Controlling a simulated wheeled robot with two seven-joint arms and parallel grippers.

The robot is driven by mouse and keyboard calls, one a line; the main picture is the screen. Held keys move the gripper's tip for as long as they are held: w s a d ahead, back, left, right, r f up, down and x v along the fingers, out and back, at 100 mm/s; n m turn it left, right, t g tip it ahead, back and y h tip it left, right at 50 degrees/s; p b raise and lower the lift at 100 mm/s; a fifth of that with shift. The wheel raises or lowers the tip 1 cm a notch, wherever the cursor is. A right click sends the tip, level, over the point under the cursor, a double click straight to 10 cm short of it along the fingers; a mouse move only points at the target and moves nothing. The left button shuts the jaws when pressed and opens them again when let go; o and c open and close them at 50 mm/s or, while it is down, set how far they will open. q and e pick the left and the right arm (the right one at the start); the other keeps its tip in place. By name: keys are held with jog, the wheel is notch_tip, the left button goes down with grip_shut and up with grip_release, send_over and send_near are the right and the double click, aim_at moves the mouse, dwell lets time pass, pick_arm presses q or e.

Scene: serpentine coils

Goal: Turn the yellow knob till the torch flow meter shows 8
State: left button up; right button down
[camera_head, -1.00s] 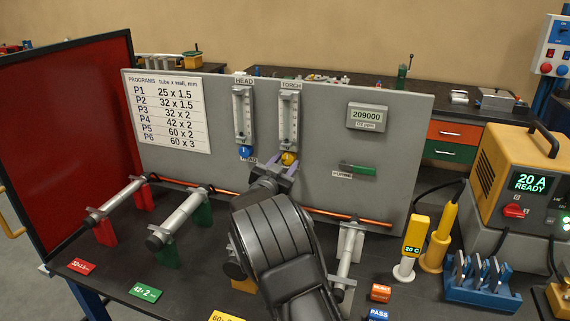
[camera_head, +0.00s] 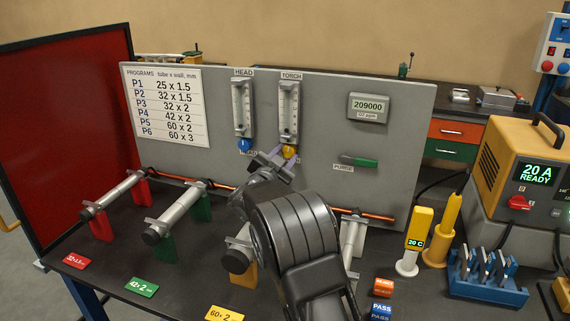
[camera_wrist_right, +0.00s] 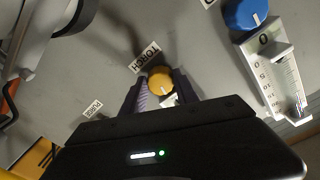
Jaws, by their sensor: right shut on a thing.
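The yellow knob (camera_head: 290,151) sits at the foot of the torch flow meter (camera_head: 289,112) on the grey panel. It also shows in the right wrist view (camera_wrist_right: 160,82), with a pale mark on its face. My right gripper (camera_head: 287,163) has its fingers on either side of the knob and is shut on it; in the right wrist view the gripper (camera_wrist_right: 160,92) spans the knob. The torch meter's scale is too small to read in the head view, and the gripper body hides most of it in the wrist view. My left gripper is not in view.
The head flow meter (camera_head: 242,108) with its blue knob (camera_head: 244,145) is just left of the torch meter. Tubes on stands occupy the bench in front.

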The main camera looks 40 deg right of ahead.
jog(key=c, duration=0.9)
grip_release()
jog(key=shift+b+v, duration=0.75)
jog(key=shift+v, duration=3.2)
